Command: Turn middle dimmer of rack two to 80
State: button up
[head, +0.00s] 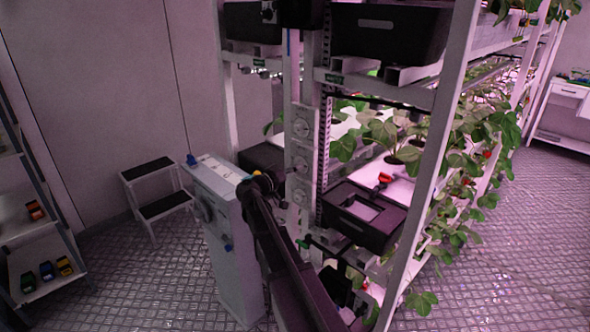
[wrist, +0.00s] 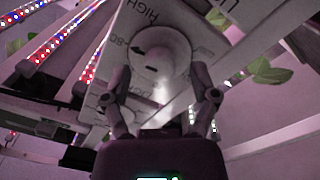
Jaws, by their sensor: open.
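Three white dimmer dials run down a pale upright panel (head: 302,125) on the rack post in the head view; the middle dimmer (head: 301,161) sits between the other two. In the wrist view a round white dial (wrist: 160,48) faces me close up, with a dark pointer mark and the printed words HIGH and what looks like 80 beside it. I cannot tell from this view alone which dial it is. My gripper (wrist: 160,80) is open, one finger at each lower side of the dial. Contact with it cannot be told. My gripper is not clear in the head view.
Black crates (head: 388,34) sit on the upper shelf, and a black tray (head: 362,215) stands below right of the panel. Leafy berry plants (head: 400,140) fill the rack. A white cabinet (head: 228,240) stands left of it, with a step stool (head: 155,190) behind.

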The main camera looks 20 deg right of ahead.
jog(key=v, duration=1.1)
jog(key=shift+a, duration=0.2)
jog(key=shift+s, duration=0.1)
jog(key=s+f+n+g+y, duration=0.2)
jog(key=s+f+g+y, duration=0.2)
jog(key=s+f+y, duration=0.55)
jog(key=s+a+f+n+g+y, duration=0.2)
jog(key=s+a+f+n+y, duration=0.3)
jog(key=s, duration=0.7)
jog(key=a+f+y, duration=0.2)
jog(key=a+f, duration=0.2)
jog(key=a, duration=0.1)
jog(key=shift+a+y, duration=0.3)
jog(key=shift+y, duration=0.05)
dwell(0.9)
